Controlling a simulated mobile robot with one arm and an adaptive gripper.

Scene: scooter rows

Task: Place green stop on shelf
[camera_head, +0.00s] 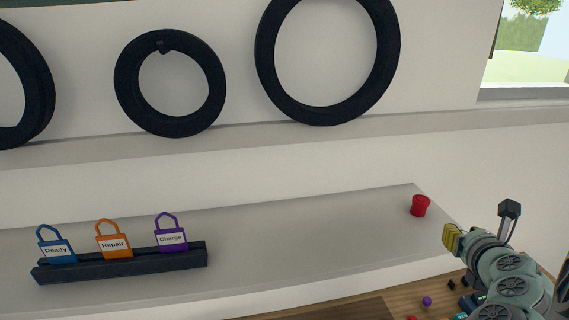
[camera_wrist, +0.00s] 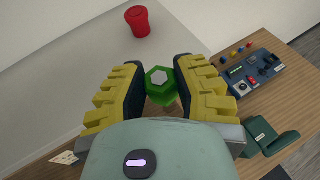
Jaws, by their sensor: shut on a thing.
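The green stop (camera_wrist: 160,88) is between the yellow fingers of my gripper (camera_wrist: 160,90) in the wrist view, and the fingers are shut on it. In the head view my gripper (camera_head: 452,238) is at the right, beside the right end of the shelf; the green stop cannot be made out there. The pale shelf (camera_head: 330,240) runs along the wall. A red stop (camera_head: 420,205) stands on the shelf near its right end, and it also shows in the wrist view (camera_wrist: 138,20).
A dark holder (camera_head: 120,264) with blue, orange and purple tags stands on the shelf at left. The shelf between it and the red stop is clear. Black tyres (camera_head: 170,128) rest on a ledge above.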

